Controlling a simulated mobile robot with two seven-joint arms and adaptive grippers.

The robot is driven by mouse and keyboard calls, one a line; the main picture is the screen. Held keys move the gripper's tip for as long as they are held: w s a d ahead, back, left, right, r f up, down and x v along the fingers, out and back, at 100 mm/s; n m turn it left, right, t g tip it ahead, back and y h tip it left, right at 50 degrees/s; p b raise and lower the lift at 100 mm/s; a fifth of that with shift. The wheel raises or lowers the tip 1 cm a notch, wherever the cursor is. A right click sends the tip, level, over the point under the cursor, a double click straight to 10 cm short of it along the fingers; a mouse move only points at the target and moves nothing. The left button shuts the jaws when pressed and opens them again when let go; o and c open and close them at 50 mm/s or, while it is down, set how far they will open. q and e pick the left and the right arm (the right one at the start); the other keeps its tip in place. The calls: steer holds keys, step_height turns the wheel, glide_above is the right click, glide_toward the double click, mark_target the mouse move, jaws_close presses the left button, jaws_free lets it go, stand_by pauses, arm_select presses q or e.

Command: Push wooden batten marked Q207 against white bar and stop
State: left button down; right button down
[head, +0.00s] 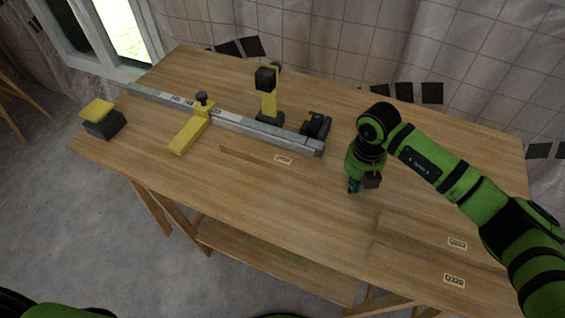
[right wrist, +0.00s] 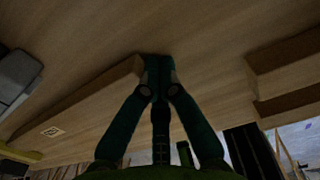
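The wooden batten (head: 250,156) lies on the table just in front of the long pale bar (head: 240,124), with table showing between them. Its small label (head: 283,158) is too small to read surely. A yellow stop (head: 190,134) with a dark knob sits across the bar, left of the batten and apart from it. My right gripper (head: 354,186) points down at the table, right of the label. In the right wrist view its fingertips (right wrist: 158,66) are together, beside the end of the labelled batten (right wrist: 95,98), seemingly touching it. My left gripper is out of view.
A yellow-topped black block (head: 103,122) stands at the left. A yellow post (head: 268,100) and a dark device (head: 316,125) stand behind the bar. Boards labelled at the right front (head: 420,232) lie near my right arm. The front middle of the table is clear.

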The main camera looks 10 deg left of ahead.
mark_target(337, 178)
steer(key=shift+w+a+b, duration=0.2)
steer(key=shift+a+b, duration=0.15)
steer(key=shift+a, duration=0.4)
steer(key=shift+w+a+b, duration=0.2)
steer(key=shift+a+b, duration=0.1)
steer(key=shift+a, duration=0.45)
steer(key=shift+w+a+b, duration=0.25)
steer(key=shift+a+b, duration=0.25)
steer(key=shift+a, duration=0.4)
steer(key=shift+w+a+b, duration=0.3)
steer(key=shift+a+b, duration=0.25)
steer(key=shift+a, duration=0.4)
steer(key=shift+w+a+b, duration=0.25)
steer(key=shift+a+b, duration=0.25)
steer(key=shift+a, duration=0.4)
steer(key=shift+s+d+r+p, duration=0.1)
steer(key=shift+d+p, duration=0.25)
steer(key=shift+d, duration=0.1)
steer(key=shift+s+d+p, duration=0.25)
steer(key=shift+d+p, duration=0.1)
steer(key=shift+d, duration=0.4)
steer(key=shift+s+d+p, duration=0.2)
steer(key=shift+d+p, duration=0.1)
steer(key=shift+d, duration=0.45)
steer(key=shift+r+p, duration=2.4)
steer(key=shift+r, duration=1.1)
steer(key=shift+f, duration=0.1)
